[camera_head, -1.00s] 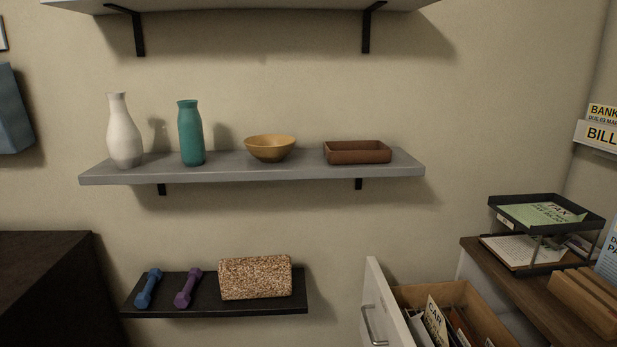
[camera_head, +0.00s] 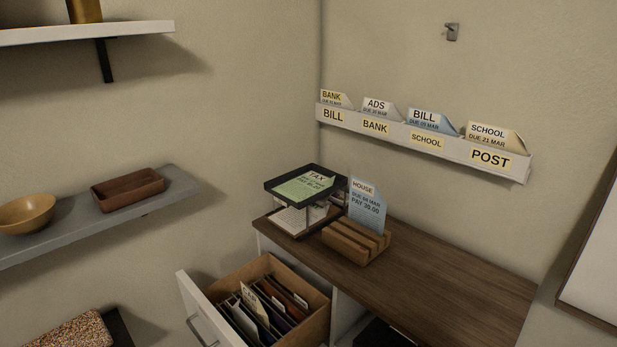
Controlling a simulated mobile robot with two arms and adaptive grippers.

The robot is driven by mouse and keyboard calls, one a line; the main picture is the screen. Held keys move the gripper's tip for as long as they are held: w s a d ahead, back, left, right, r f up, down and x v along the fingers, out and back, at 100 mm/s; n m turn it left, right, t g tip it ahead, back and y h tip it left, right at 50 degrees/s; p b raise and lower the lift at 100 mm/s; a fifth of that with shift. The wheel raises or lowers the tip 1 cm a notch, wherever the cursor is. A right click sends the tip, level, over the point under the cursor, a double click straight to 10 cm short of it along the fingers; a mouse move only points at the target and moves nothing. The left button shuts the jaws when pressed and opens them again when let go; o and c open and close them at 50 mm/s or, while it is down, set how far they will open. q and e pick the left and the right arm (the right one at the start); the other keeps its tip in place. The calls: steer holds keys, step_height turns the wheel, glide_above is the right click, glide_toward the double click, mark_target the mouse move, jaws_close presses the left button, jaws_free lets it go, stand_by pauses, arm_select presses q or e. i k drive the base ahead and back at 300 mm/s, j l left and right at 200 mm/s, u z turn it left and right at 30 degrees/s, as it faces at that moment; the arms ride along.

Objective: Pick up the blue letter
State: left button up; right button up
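Two blue letters show. One, marked HOUSE and PAY (camera_head: 367,208), stands upright in a slotted wooden holder (camera_head: 350,246) on the desk (camera_head: 450,272). The other, marked BILL (camera_head: 430,120), stands in the wall rack (camera_head: 323,116), above the rack label SCHOOL. Neither of my grippers is in view.
The rack also holds cream BANK (camera_head: 335,98) and SCHOOL letters (camera_head: 494,134) and a pale ADS letter (camera_head: 380,109). A black two-tier tray (camera_head: 268,185) holds a green TAX letter (camera_head: 303,186). An open drawer (camera_head: 197,308) of files juts out at left. The desk's right part is clear.

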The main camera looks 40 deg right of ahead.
mark_target(368, 207)
steer(key=z, duration=1.6)
steer(key=j+z, duration=0.1)
steer(key=j, duration=0.9)
steer(key=j+z, duration=0.15)
steer(key=j, duration=0.85)
